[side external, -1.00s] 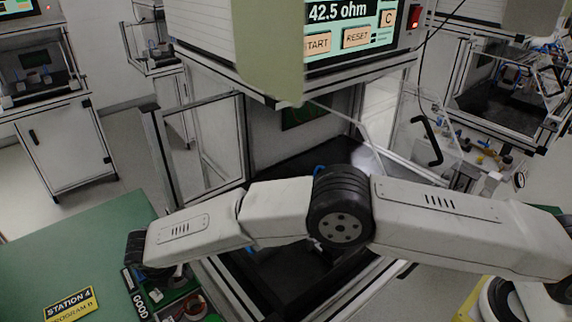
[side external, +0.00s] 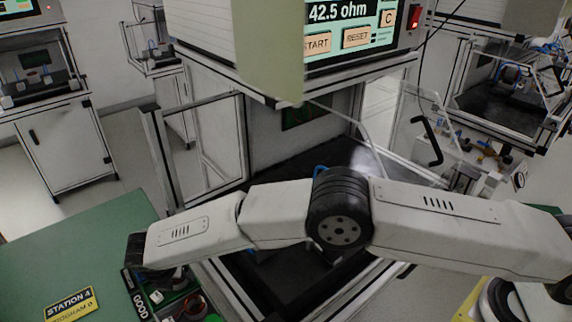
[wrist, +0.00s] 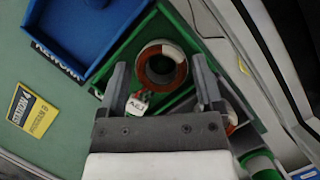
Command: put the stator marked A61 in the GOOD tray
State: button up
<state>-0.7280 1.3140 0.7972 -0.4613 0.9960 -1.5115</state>
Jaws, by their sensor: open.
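A stator (wrist: 180,70) with a copper and white ring lies in the green GOOD tray (wrist: 122,55), between the two fingers of my gripper (wrist: 160,82). Its white tag (wrist: 137,103) reads A6 and a last character that is hard to make out. My gripper is open, with a finger on each side of the stator and gaps to it. A second stator (wrist: 232,120) is partly hidden behind the right finger.
A blue tray (wrist: 85,40) lies beside the green one. A yellow-black Station 4 sign (wrist: 32,112) lies on the green table. The tester (side external: 345,40) reads 42.5 ohm, above an open dark chamber (side external: 280,285).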

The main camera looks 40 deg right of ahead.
jog(key=shift+s+d+f, duration=0.1)
jog(key=shift+d+f, duration=0.1)
jog(key=shift+f, duration=0.05)
jog(key=v, duration=0.8)
jog(key=shift+a, duration=0.2)
